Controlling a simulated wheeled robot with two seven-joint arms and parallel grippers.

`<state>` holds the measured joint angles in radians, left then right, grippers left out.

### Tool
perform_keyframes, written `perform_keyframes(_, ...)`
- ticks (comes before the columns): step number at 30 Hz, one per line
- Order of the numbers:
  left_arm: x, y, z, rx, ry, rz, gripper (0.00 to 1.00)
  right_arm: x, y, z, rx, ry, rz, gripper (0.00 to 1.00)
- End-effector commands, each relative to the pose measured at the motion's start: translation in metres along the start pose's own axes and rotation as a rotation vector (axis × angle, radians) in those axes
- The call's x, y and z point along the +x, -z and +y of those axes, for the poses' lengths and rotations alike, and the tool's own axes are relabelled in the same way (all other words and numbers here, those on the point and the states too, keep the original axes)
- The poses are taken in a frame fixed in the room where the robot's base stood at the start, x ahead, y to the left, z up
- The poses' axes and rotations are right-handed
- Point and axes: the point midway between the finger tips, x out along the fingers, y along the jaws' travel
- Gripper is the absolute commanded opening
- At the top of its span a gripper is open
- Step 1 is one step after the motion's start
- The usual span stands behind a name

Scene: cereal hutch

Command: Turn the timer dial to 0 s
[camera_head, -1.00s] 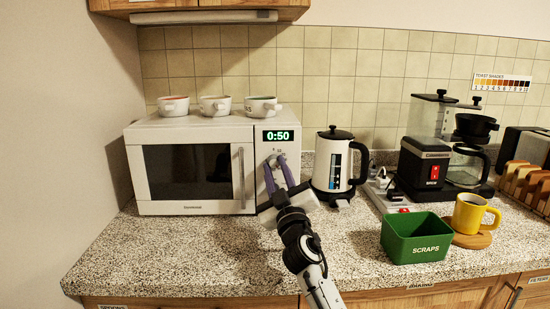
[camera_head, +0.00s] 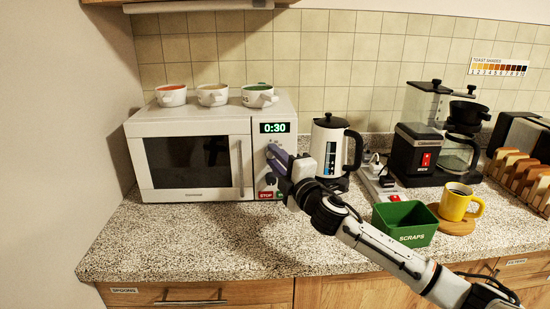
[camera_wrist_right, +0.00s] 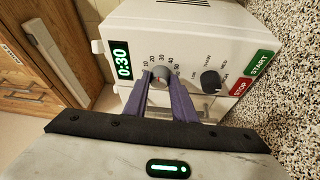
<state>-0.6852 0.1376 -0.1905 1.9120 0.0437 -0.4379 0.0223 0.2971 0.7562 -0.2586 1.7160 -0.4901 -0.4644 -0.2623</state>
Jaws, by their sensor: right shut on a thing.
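The white microwave (camera_head: 150,130) stands at the left of the counter. Its green display (camera_head: 274,127) reads 0:30, and it reads the same in the wrist view (camera_wrist_right: 123,59). The grey timer dial (camera_wrist_right: 160,72) sits on the panel below the display, with a numbered scale around it. My right gripper (camera_head: 273,158) is at the microwave panel, its purple fingers on either side of the dial and shut on it. In the head view the gripper mostly hides the dial. My left gripper is not in view.
A second dark knob (camera_wrist_right: 211,82) sits near the START button (camera_wrist_right: 260,63) and the STOP button (camera_wrist_right: 240,87). A kettle (camera_head: 328,150) stands just right of the panel. Several cups stand on the microwave. A green scraps bin (camera_head: 404,238) sits farther right.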

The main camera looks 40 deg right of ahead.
Motion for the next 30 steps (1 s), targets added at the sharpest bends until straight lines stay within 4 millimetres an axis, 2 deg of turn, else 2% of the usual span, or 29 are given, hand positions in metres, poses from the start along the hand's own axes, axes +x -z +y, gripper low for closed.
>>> perform_keyframes(30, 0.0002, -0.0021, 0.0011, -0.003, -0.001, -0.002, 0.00, 0.0023, 0.0039, 0.0107, -0.886, 0.375, 0.041, 0.01)
